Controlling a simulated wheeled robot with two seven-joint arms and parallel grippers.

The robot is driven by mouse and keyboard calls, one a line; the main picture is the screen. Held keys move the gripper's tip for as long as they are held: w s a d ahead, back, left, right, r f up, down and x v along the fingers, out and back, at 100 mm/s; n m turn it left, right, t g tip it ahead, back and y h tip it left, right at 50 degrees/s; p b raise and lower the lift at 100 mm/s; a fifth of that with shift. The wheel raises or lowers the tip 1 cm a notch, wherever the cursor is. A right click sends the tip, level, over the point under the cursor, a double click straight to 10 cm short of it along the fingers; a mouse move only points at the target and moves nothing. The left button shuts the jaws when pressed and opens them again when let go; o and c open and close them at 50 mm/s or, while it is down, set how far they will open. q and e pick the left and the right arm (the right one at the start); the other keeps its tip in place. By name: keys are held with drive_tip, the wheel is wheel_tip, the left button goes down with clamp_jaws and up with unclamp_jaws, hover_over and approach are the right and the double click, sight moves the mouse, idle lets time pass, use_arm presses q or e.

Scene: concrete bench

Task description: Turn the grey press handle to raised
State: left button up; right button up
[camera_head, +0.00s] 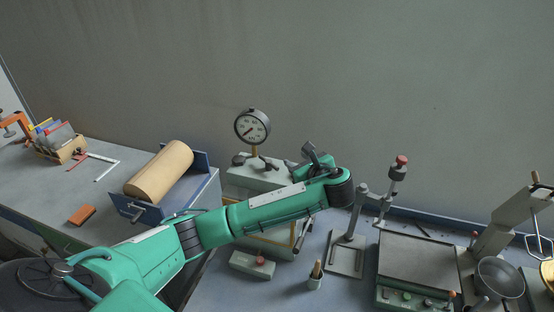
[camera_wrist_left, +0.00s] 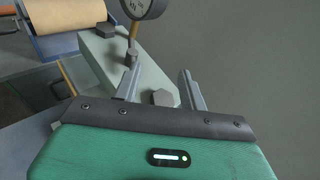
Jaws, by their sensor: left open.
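A grey-green machine body (camera_head: 250,178) carries a round dial gauge (camera_head: 252,126) on a brass stem and dark knobs on its top. I cannot pick out with certainty which part is the grey press handle. My left gripper (camera_head: 292,166) is at the right end of this body, partly hidden by its own green hand. In the left wrist view the gripper (camera_wrist_left: 158,78) is open with nothing gripped. Its two fingers stand over the body's end, and a dark hexagonal knob (camera_wrist_left: 163,97) shows between them. My right gripper is out of view.
A tan roll (camera_head: 160,170) in a blue holder stands at the left. A flat plate (camera_head: 420,262) and a pan (camera_head: 499,279) lie right.

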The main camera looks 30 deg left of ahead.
sight(269, 162)
use_arm(q)
drive_tip(key=a+f+p, duration=0.1)
drive_tip(key=a+f, duration=0.1)
drive_tip(key=a, duration=0.1)
drive_tip(key=w+a+f+g+p, duration=0.1)
drive_tip(key=a+f, duration=0.1)
drive_tip(key=a, duration=0.2)
drive_tip(key=w+a+f+g+p, duration=0.1)
drive_tip(key=a+f, duration=0.1)
drive_tip(key=a, duration=0.2)
drive_tip(key=shift+f, duration=0.3)
drive_tip(key=shift+w+a+f, duration=0.4)
drive_tip(key=shift+a+f, duration=0.05)
drive_tip(key=shift+a, duration=0.1)
drive_tip(key=shift+m, duration=0.3)
drive_tip(key=shift+c, duration=0.2)
clamp_jaws()
